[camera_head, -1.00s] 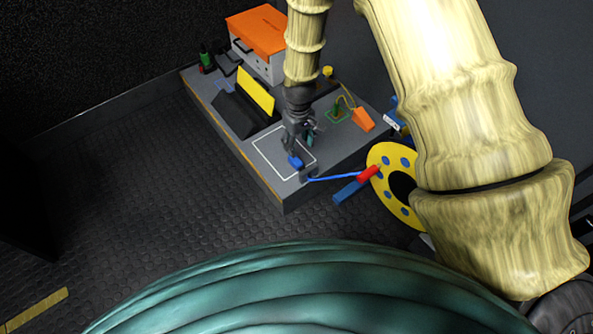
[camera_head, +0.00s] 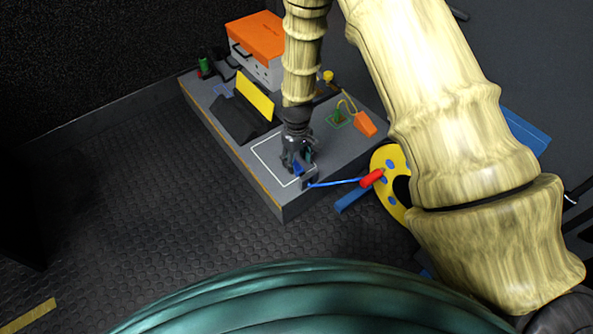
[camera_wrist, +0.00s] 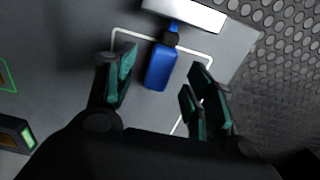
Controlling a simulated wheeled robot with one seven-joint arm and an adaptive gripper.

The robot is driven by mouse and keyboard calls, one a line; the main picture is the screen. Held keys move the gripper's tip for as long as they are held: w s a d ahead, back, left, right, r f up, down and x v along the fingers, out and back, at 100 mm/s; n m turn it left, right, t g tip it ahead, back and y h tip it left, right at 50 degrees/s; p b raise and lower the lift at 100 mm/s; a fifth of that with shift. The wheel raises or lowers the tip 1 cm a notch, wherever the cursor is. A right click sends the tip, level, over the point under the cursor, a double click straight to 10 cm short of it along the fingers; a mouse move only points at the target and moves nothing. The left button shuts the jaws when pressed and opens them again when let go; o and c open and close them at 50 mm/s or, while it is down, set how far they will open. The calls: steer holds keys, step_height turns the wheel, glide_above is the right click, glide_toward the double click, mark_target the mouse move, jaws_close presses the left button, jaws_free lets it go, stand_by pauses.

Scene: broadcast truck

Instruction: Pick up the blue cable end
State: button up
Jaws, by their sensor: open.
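The blue cable end (camera_wrist: 159,68) is a blue block with a black collar, seen between the open fingers of my gripper (camera_wrist: 157,85) in the wrist view. Neither finger visibly touches it. In the head view my gripper (camera_head: 297,163) is over the white-outlined square on the grey bench, and the cable end (camera_head: 298,169) is partly hidden by the fingers. A blue cable (camera_head: 335,183) runs right from a small grey block (camera_head: 308,182) at the bench edge to a red piece (camera_head: 371,179) by the yellow reel (camera_head: 389,158).
On the grey bench (camera_head: 290,207) stand a white case with an orange lid (camera_head: 257,36), a yellow panel (camera_head: 255,94) and an orange tag (camera_head: 365,124). A green-and-red item (camera_head: 204,66) is at the far left. Open floor (camera_head: 140,190) lies left of the bench.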

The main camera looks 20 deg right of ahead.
mark_target(296, 166)
steer(key=shift+a+f+b, duration=0.1)
steer(key=shift+f+b, duration=1.1)
steer(key=shift+f, duration=0.75)
steer(key=c, duration=1.2)
